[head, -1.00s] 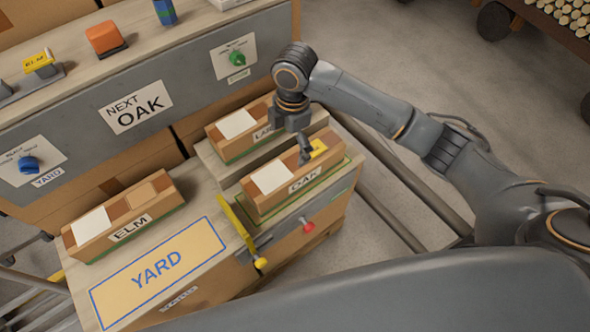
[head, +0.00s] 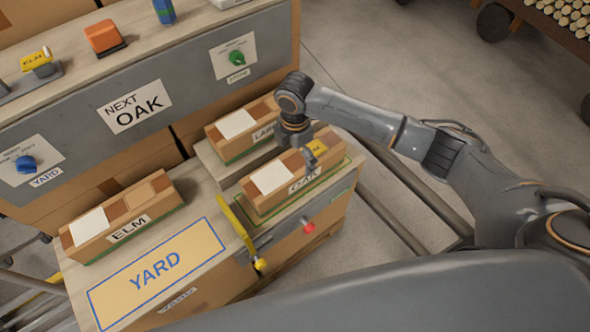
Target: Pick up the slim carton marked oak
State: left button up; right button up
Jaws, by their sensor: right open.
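The slim carton marked OAK (head: 272,178) lies on the right part of the low bench, inside a green outline. It is brown with a white label and a yellow patch on top. My right gripper (head: 311,158) is open at the right half of this carton, its fingers pointing down close to the carton's top and side. Whether they touch it I cannot tell. The arm hides part of the carton's far edge. My left gripper is not in view.
A carton marked ELM (head: 120,218) lies at the left, behind the YARD panel (head: 157,268). Another carton, its label partly hidden (head: 240,127), lies just behind the OAK carton. A yellow bar (head: 238,226) stands left of the OAK carton. A grey panel reads NEXT OAK (head: 138,106).

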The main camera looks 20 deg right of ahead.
aim_at(295, 162)
notch_tip(295, 162, down, 3)
jog(key=shift+w+f, duration=0.1)
jog(key=shift+f, duration=0.05)
jog(key=shift+c, duration=0.4)
jog(key=c, duration=1.3)
jog(key=shift+c, duration=0.2)
